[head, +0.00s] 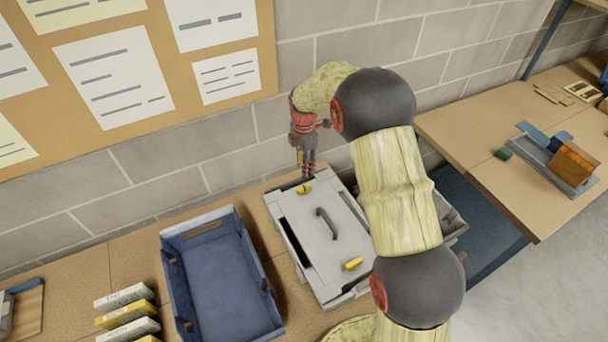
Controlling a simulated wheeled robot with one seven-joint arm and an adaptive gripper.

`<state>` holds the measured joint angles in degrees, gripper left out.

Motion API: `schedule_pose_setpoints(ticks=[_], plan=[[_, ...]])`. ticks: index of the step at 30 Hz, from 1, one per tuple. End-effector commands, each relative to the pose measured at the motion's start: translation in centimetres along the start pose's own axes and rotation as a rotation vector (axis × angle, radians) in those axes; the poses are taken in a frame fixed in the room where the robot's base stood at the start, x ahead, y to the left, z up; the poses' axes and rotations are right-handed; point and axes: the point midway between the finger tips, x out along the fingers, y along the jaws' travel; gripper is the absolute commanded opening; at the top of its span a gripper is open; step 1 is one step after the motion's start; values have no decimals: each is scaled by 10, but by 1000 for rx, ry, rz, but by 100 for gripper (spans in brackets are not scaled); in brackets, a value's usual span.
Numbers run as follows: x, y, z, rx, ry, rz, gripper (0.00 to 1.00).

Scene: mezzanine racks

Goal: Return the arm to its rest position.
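My arm rises from the bottom of the head view and bends over at the top toward the wall. My gripper (307,172) hangs pointing down at the back edge of a grey case with a lid (341,249). Its fingers are small and dark here, and I cannot tell whether they are apart or closed, or whether they touch the case. No held object shows. The lid has a dark handle (327,224) and two yellow latches. My arm hides part of the case's right side.
An empty blue bin (180,290) stands left of the case. Several small boxes (126,314) lie further left. A block wall with a pinboard (262,40) is close behind. At right, another table (470,135) holds a grey tray with a brown block (575,163).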

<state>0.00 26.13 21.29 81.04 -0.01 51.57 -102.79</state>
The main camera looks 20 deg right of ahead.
Motion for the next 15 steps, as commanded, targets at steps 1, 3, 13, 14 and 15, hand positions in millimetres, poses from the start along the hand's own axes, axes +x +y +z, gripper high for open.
schedule_pose_setpoints(ticks=[1, 3, 13, 14, 15], plan=[[-5, 0, 0, 0, 0, 2, 30], [-9, 0, 0, 0, 0, 1, 30], [-12, 0, 0, 0, 0, 0, 30], [-12, 0, 0, 0, 0, 0, 30], [-12, 0, 0, 0, 0, 0, 30]])
